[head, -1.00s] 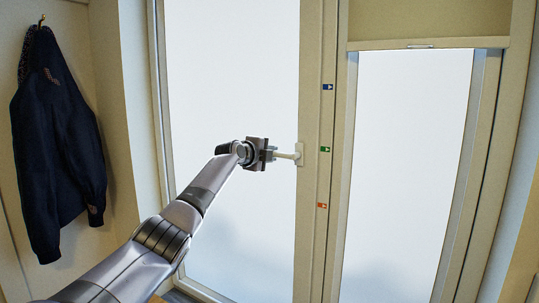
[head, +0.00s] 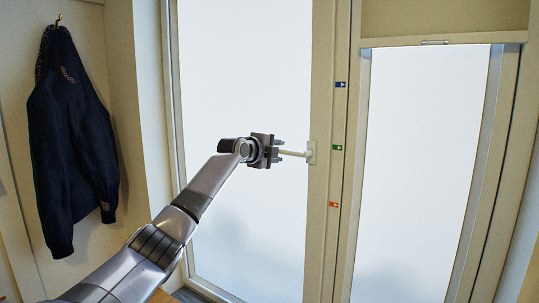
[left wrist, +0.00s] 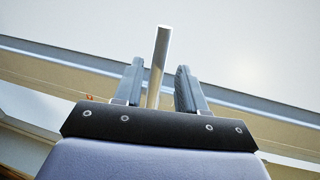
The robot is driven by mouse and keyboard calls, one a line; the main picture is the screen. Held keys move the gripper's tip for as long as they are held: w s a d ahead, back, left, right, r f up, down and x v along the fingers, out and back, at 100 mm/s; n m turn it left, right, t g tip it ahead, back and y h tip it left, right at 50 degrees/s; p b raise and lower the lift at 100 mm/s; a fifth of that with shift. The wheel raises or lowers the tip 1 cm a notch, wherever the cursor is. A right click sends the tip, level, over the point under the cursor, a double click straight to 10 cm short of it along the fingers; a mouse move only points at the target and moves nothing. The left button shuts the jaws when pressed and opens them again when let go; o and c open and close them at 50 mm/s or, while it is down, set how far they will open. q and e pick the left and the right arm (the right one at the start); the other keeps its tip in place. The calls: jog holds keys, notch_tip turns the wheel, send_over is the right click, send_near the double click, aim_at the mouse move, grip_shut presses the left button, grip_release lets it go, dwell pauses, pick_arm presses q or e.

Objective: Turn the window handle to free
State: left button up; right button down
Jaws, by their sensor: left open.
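The window handle (head: 294,153) is a pale bar on a small plate (head: 311,152) on the window frame. It lies about level, pointing left, in line with the green arrow label (head: 337,148). My left gripper (head: 281,151) is open at the handle's free end. In the left wrist view the handle bar (left wrist: 159,58) stands between the two spread fingers of the gripper (left wrist: 157,80), with a gap on each side. My right gripper is not in view.
A blue label (head: 340,85) sits above the green one and an orange label (head: 334,204) below it. A dark jacket (head: 72,135) hangs on the wall at left. A second window pane (head: 415,170) is at right. Space before the glass looks clear.

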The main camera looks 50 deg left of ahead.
pick_arm(q)
jog(key=shift+b+v, duration=0.6)
jog(key=shift+v, duration=1.35)
